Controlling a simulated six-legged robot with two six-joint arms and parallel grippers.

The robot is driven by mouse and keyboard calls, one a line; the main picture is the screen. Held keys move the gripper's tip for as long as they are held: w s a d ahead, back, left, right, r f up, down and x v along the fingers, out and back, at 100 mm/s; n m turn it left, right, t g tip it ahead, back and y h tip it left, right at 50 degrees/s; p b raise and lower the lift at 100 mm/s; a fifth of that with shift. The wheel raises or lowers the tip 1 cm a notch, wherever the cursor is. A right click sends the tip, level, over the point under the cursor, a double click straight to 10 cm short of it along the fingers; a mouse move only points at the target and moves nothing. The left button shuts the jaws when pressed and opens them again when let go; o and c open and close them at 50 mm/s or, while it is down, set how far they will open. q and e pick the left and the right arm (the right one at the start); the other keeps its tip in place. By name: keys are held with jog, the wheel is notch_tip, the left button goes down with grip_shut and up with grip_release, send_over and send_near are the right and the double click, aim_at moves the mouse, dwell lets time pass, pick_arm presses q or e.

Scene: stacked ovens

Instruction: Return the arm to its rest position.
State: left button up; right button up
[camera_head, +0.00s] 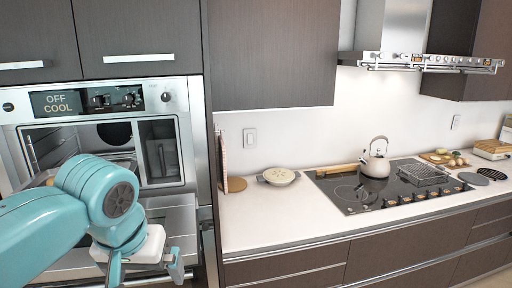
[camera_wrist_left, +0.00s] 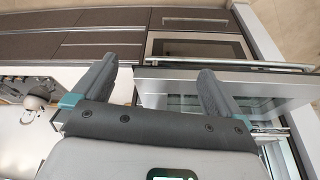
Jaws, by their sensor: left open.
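My left arm, teal, comes in from the left in the head view and hangs in front of the upper oven (camera_head: 180,120). Its gripper (camera_head: 146,272) is low, in front of the oven's lowered door (camera_head: 180,212). In the left wrist view the two dark fingers of the gripper (camera_wrist_left: 156,72) are spread apart with nothing between them. The arm hides part of the oven opening and the door. My right gripper is in neither view.
The oven display (camera_head: 58,101) reads OFF COOL. A range hood (camera_head: 400,58) hangs above.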

pick_arm(q)
jog(key=w+d+f+m+g+h, duration=0.1)
jog(key=w+f, duration=0.2)
jog(key=f, duration=0.4)
jog(key=w+d+f, duration=0.2)
jog(key=w+f, duration=0.1)
jog(key=f, duration=0.4)
jog(key=s+d+f+g+h+b, duration=0.1)
jog(key=s+f, duration=0.1)
jog(key=f, duration=0.9)
jog(key=s+d+f+g+h, duration=0.1)
jog(key=s+d+f, duration=0.15)
jog(key=f, duration=0.95)
jog(key=s+f+n+h+b, duration=0.1)
jog(key=s+f+n, duration=0.1)
jog(key=s+f, duration=1.2)
jog(key=shift+s+a+f+n, duration=0.2)
jog(key=shift+s+a+n, duration=0.15)
jog(key=shift+s, duration=0.85)
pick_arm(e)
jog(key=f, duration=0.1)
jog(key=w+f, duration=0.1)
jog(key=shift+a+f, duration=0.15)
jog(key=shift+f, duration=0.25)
pick_arm(q)
jog(key=shift+s, duration=0.1)
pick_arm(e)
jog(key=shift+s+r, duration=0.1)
